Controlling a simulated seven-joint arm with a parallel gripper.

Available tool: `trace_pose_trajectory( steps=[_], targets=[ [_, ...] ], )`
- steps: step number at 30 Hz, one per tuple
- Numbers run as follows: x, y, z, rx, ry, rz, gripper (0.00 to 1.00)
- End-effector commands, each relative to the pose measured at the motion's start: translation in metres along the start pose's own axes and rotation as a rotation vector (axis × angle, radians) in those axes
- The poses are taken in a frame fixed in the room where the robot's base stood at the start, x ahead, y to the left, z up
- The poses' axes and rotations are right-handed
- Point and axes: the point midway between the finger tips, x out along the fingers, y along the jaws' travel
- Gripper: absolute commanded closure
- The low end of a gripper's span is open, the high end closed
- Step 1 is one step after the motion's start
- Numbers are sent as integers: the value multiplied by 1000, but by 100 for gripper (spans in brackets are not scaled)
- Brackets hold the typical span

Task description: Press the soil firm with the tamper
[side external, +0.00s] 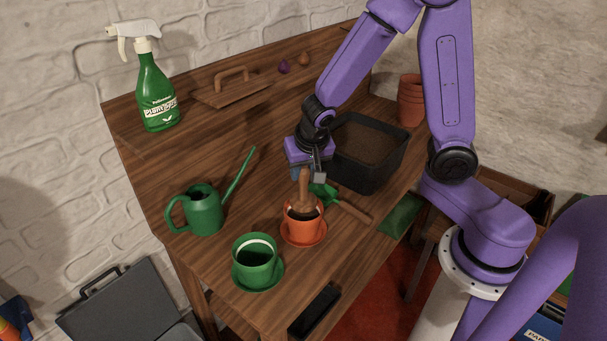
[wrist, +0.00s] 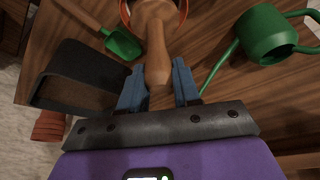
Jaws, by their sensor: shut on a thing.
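The wooden tamper (side external: 303,187) stands roughly upright with its lower end in the orange pot (side external: 303,230), which sits on an orange saucer. My gripper (side external: 307,179) is above the pot at the top of the tamper's handle. In the wrist view, the blue fingers of my gripper (wrist: 159,88) are on both sides of the handle end of the tamper (wrist: 156,50), shut on it. Dark soil (side external: 301,213) shows inside the pot around the tamper. The tamper's foot is partly hidden in the pot, so I cannot tell how hard it meets the soil.
A green trowel (side external: 322,194) lies just behind the pot, and a black soil tub (side external: 363,176) stands behind that. A green pot (side external: 257,263) and a watering can (side external: 203,210) are to the left. A spray bottle (side external: 157,95) stands on the back shelf.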

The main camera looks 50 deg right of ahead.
Motion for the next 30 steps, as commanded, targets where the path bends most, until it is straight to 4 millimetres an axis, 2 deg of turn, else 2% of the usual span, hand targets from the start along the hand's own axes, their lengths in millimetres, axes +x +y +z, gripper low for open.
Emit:
trace_pose_trajectory(
  steps=[21,30],
  targets=[
    [-40,0,-17,1,2,-2,100],
    [-44,0,-18,0,0,-1,100]
  ],
)
